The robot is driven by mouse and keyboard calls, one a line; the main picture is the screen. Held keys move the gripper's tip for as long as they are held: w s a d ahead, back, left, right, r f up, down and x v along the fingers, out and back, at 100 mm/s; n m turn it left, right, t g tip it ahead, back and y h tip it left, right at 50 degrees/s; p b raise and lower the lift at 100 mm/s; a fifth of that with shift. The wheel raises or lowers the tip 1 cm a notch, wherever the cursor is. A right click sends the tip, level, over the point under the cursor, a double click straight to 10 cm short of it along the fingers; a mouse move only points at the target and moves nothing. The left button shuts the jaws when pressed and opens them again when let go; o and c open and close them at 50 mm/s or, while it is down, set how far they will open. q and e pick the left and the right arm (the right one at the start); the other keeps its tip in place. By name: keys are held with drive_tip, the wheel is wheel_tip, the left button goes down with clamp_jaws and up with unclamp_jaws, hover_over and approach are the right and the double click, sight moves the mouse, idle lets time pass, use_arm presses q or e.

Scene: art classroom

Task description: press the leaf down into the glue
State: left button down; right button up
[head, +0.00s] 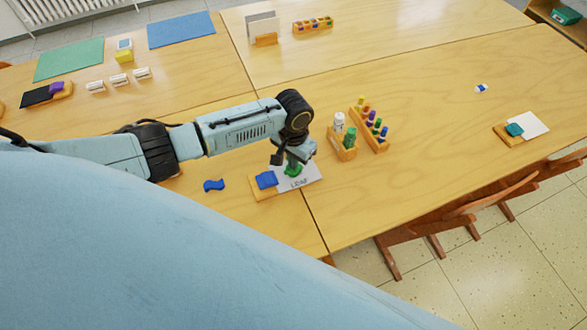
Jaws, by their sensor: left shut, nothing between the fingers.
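A green leaf (293,171) lies on a white card (312,179) with the printed word LEAF, near the front edge of the table. My left gripper (291,164) points down right over the leaf and is shut with nothing held. Its tips overlap the leaf in this view; I cannot tell whether they touch it. The gripper hides part of the leaf. No glue can be made out under the leaf. My right gripper is not in view.
A wooden tray (259,194) with a blue item (267,179) adjoins the card. Another blue item (214,185) lies left. A holder with glue bottles (346,152) and a rack of coloured markers (381,144) stand just right. The right tabletop is mostly clear.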

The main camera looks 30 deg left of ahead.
use_arm(q)
drive_tip(key=shift+f, duration=0.5)
drive_tip(key=shift+r, duration=0.1)
idle(0.9)
drive_tip(key=shift+r+p, duration=3.45)
drive_tip(key=shift+p, duration=0.5)
drive_tip(key=shift+s+f, duration=0.1)
